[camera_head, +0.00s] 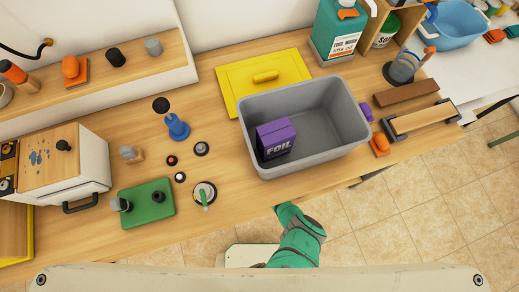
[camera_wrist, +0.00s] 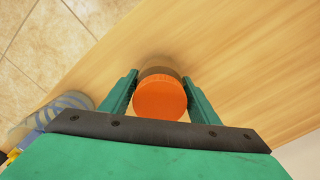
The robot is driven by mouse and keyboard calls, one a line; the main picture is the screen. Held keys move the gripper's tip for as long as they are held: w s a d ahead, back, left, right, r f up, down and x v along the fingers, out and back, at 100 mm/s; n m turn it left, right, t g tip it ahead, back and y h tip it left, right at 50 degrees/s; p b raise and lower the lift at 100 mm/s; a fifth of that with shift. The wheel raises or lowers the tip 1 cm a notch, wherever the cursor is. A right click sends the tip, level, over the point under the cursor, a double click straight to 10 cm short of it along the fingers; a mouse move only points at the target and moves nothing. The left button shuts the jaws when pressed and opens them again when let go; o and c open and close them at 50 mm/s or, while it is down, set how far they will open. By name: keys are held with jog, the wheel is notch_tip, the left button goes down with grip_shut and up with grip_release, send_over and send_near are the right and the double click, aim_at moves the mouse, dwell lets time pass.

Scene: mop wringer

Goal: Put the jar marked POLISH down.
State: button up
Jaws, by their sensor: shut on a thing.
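My gripper (camera_wrist: 160,92) shows in the wrist view, its two green fingers on either side of a jar and shut on it. The jar (camera_wrist: 160,100) has a bright orange ridged lid facing the camera and a darker brown body behind it. No POLISH lettering is visible from this side. The wooden surface (camera_wrist: 245,60) lies behind the jar; I cannot tell whether the jar touches it. In the head view a green part of my arm shows at the counter's front edge, but I cannot make out the fingers or the held jar there.
In the wrist view a blue-and-grey striped thing (camera_wrist: 68,103) is beside the left finger, and tiled floor (camera_wrist: 45,40) shows beyond the edge. In the head view a grey bin (camera_head: 350,148) holds a purple FOIL box (camera_head: 276,140). Small items crowd the counter's left; bare wood (camera_head: 235,165) lies between.

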jog(key=shift+f, duration=0.25)
jog(key=o, duration=1.3)
jog(key=shift+c, duration=0.2)
jog(key=shift+w+r, duration=0.1)
jog(key=shift+r, duration=3.75)
jog(key=shift+s+a, duration=0.1)
jog(key=shift+s, duration=0.1)
